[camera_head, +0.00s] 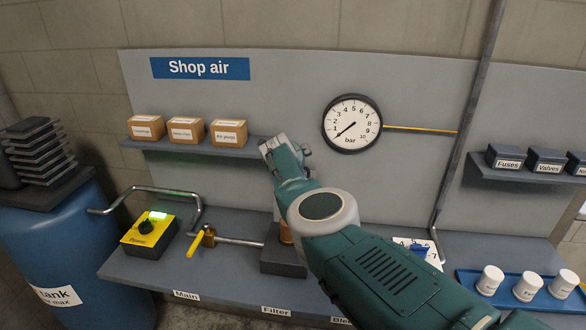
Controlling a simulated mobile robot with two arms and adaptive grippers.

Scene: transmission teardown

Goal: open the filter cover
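The filter sits above the "Filter" label (277,310) on the bench front. A dark block (283,262) stands there, with a small strip of an amber part (286,234) showing above it. My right arm hides most of this assembly, and I cannot make out the filter cover. My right gripper (284,148) is raised in front of the grey back panel, above the filter and near the right end of the box shelf. It is seen from behind, so whether its fingers are open is unclear. My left gripper is not in view.
A yellow-handled valve (193,243) and a yellow power box (150,230) stand left of the filter. The gauge (352,123) reads near the low end. Boxes (186,130) sit on a shelf. A blue tray (500,299) with white cups is at the right.

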